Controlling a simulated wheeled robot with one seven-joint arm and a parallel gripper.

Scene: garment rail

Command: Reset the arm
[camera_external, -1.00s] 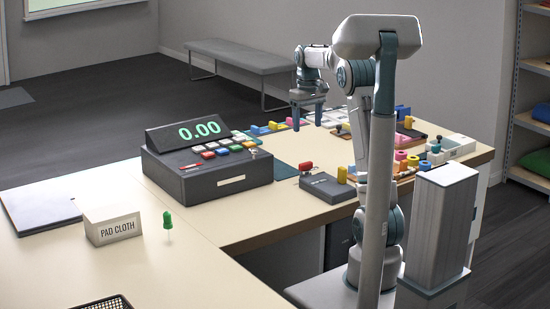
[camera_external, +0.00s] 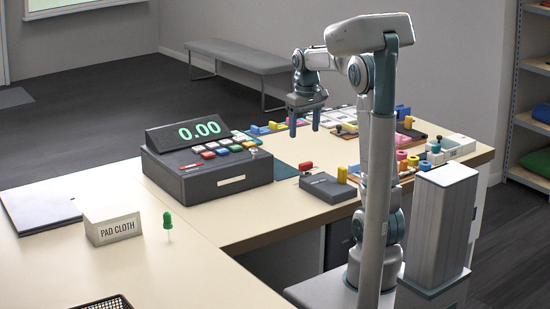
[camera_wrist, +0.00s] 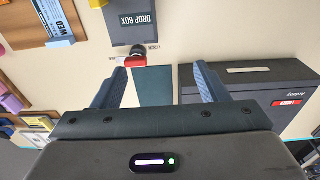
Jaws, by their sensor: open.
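My gripper (camera_external: 304,128) is open and empty. It hangs above the counter, right of the cash register (camera_external: 208,163), with its fingers pointing down. In the wrist view my gripper's two fingers (camera_wrist: 158,88) are spread wide. A dark green mat (camera_wrist: 152,87) shows between them on the counter below. The register (camera_wrist: 245,84) shows to the right of the fingers. My arm is bent, with its elbow raised.
The counter (camera_external: 240,222) is bare in front of the register. A PAD CLOTH box (camera_external: 112,226) and a green pin (camera_external: 167,222) stand at left. The drop box (camera_external: 328,188) is at the near edge. Several coloured items fill the counter's right part.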

